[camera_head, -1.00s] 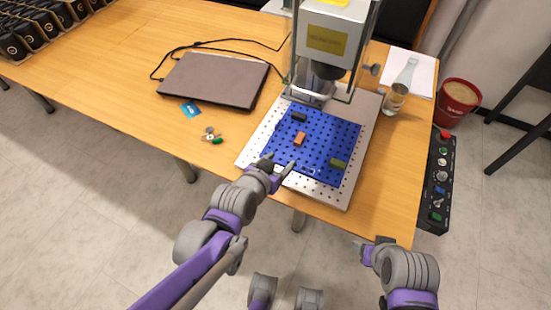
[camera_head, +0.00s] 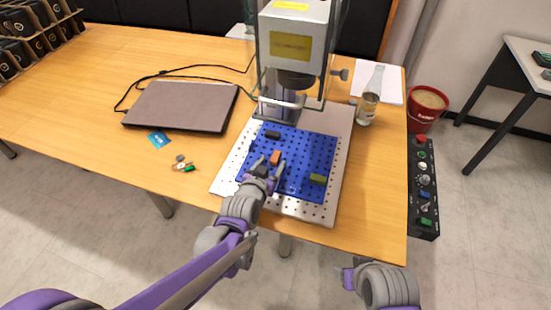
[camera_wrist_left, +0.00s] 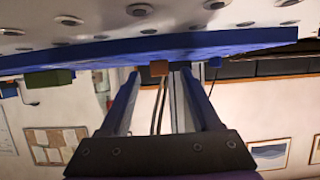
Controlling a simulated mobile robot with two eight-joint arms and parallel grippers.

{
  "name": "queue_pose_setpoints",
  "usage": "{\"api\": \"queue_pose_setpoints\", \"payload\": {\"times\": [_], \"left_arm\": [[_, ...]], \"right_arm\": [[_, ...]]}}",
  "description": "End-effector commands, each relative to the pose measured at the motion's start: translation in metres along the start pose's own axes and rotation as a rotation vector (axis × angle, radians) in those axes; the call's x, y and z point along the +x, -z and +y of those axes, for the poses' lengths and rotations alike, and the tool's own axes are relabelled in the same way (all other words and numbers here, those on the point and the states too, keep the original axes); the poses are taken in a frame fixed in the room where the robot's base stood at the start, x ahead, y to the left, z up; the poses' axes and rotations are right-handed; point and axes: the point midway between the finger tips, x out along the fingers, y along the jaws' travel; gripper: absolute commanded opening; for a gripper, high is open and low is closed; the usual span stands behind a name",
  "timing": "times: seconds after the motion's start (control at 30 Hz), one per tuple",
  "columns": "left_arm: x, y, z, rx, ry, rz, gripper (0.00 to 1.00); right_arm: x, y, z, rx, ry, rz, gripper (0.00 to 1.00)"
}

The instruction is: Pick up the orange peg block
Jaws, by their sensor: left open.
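The orange peg block (camera_head: 275,157) stands on the blue perforated plate (camera_head: 312,146), near its middle. My left gripper (camera_head: 271,165) is open just in front of the block, low over the plate, with its fingertips to either side of the block's near end. In the left wrist view, which looks upside down, the orange block (camera_wrist_left: 158,68) shows beyond and between the two open fingers (camera_wrist_left: 163,85). I cannot tell whether the fingers touch it. My right gripper (camera_head: 348,278) is at the lower right, off the table; its jaws are not clear.
A dark block (camera_head: 272,135) and a green block (camera_head: 318,179) also stand on the plate. The laser marker (camera_head: 292,45) rises behind it. A laptop (camera_head: 182,106) lies left, a glass bottle (camera_head: 369,97) right. The table's front left is mostly clear.

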Motion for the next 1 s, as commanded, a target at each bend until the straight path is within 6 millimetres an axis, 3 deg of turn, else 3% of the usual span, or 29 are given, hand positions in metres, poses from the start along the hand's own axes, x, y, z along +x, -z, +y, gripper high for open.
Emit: {"api": "queue_pose_setpoints", "payload": {"times": [0.1, 0.33, 0.7, 1.0], "left_arm": [[0.0105, -0.0005, 0.0001, 0.001, 0.000, 0.000, 0.64], [0.0115, 0.0001, 0.0001, 0.001, 0.000, 0.000, 0.64], [0.0113, 0.0000, 0.0001, 0.001, 0.000, 0.000, 0.00], [0.0112, 0.0000, 0.0000, 0.001, 0.000, 0.000, 0.00]], "right_arm": [[0.0025, -0.0009, 0.0000, 0.000, 0.000, -0.001, 0.62], [0.0021, -0.0008, 0.0000, 0.000, 0.000, -0.001, 0.62], [0.0021, -0.0008, 0.0000, 0.000, 0.000, -0.001, 0.62], [0.0021, -0.0008, 0.0000, 0.000, 0.000, -0.001, 0.62]]}}
